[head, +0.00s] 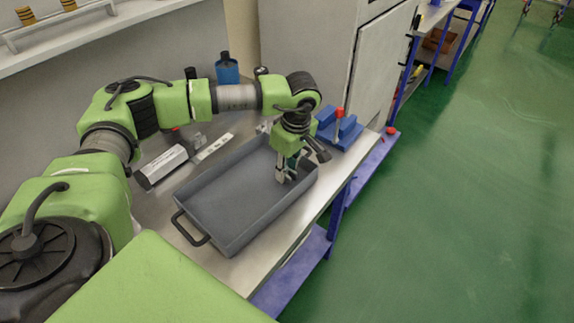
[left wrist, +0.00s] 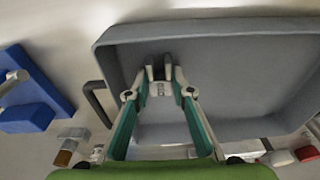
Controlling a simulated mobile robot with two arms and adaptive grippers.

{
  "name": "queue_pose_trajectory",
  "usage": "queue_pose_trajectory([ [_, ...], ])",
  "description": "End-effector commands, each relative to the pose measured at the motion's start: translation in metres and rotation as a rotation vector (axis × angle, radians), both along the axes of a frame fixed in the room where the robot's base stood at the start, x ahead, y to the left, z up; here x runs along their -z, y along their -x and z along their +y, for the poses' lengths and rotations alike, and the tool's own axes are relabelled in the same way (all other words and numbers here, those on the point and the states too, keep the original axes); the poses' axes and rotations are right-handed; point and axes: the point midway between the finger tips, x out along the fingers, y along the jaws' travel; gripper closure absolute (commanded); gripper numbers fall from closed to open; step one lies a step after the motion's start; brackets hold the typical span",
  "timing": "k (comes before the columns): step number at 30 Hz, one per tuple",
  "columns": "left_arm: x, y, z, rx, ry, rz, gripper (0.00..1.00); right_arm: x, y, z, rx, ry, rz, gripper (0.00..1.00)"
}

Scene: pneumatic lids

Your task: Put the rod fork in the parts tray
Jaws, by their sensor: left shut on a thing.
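The parts tray (head: 225,205) is a grey, shallow rectangular tray with a dark handle, lying on the metal bench. In the left wrist view, its grey floor (left wrist: 240,65) fills most of the upper picture. My left gripper (head: 284,178) points down inside the tray's outline near its far right end. In the left wrist view, my left gripper (left wrist: 158,72) is shut on a small dark piece, apparently the rod fork (left wrist: 158,61), mostly hidden by the fingers. Whether the piece touches the tray floor I cannot tell. My right gripper is not in view.
A silver cylinder body (head: 165,167) and a flat pale strip (head: 214,147) lie behind the tray. A blue fixture (head: 347,134) with a red-topped pin stands right of my left gripper. The tray's near end is empty.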

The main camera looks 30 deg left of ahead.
Motion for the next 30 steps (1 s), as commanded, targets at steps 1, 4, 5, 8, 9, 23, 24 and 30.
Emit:
queue_pose_trajectory([
  [1, 0.0, 0.0, 0.0, 0.0, 0.0, -0.001, 1.0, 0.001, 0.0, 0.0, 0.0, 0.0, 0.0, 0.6],
  [4, 0.0, 0.0, 0.0, 0.0, 0.0, -0.001, 1.0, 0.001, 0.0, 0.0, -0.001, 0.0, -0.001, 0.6],
  [5, 0.0, 0.0, 0.0, 0.0, 0.001, -0.001, 1.0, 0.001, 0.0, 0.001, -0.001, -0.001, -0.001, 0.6],
  [8, 0.004, 0.0, -0.001, 0.0, 0.001, -0.001, 1.0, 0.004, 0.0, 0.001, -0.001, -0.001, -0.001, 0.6],
  [9, 0.005, 0.0, -0.001, 0.0, 0.001, -0.001, 1.0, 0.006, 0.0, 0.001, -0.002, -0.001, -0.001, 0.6],
  [23, 0.0, 0.0, -0.001, 0.001, 0.001, -0.001, 0.61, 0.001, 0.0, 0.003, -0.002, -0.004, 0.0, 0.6],
  [24, -0.003, 0.0, -0.001, 0.001, 0.001, -0.001, 0.61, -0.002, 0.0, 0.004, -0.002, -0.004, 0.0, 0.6],
  [30, -0.032, -0.001, -0.007, 0.002, 0.003, -0.006, 0.61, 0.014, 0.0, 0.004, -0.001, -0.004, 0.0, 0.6],
])
